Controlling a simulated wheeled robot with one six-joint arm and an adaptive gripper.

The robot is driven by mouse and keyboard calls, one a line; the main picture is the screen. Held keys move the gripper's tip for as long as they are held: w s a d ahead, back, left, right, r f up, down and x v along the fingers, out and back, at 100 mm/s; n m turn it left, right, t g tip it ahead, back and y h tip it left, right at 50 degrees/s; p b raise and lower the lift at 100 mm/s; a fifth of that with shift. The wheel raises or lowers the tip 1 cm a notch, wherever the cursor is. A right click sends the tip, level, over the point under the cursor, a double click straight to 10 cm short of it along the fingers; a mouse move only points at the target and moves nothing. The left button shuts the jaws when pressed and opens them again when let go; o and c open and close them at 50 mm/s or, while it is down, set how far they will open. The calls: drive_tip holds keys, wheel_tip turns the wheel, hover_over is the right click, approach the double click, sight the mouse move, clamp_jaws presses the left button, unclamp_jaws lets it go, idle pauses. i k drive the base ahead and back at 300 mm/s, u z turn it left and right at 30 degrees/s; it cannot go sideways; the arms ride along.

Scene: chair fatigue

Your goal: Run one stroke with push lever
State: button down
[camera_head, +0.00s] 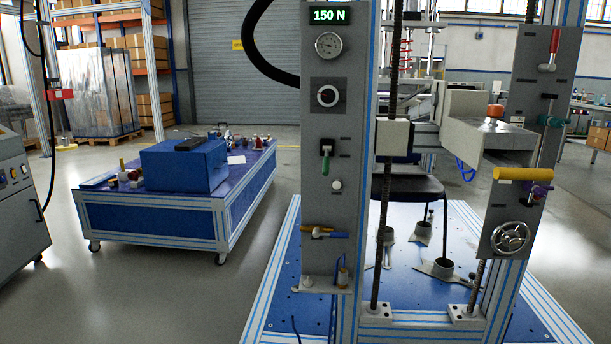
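The test rig's left panel (325,190) carries a display (328,15) reading 150 N, a gauge (328,44), a dial (327,96), a green-handled lever (326,148) and a yellow-and-blue handle (318,232). The right panel (540,85) carries a red-handled lever (554,42) standing up and a teal knob (550,120). Below are a thick yellow bar handle (523,174), a purple knob (540,189) and a handwheel (510,238). I cannot tell which is the push lever. A dark chair seat (408,186) shows behind the left post. My gripper is not in view.
A blue wheeled table (155,220) with a blue box (184,164) stands at the left. A grey cabinet (20,200) is at the far left edge. The rig's blue base (285,305) reaches toward me. The floor (140,300) between is clear.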

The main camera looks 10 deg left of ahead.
sight(326, 159)
drive_tip(key=u, duration=0.5)
drive_tip(key=k, duration=1.25)
drive_tip(key=z, duration=0.45)
drive_tip(key=i, duration=0.85)
drive_tip(key=z, duration=0.8)
drive_tip(key=i, duration=0.75)
drive_tip(key=u, duration=0.6)
drive_tip(key=i, duration=0.55)
drive_tip(key=u, duration=0.5)
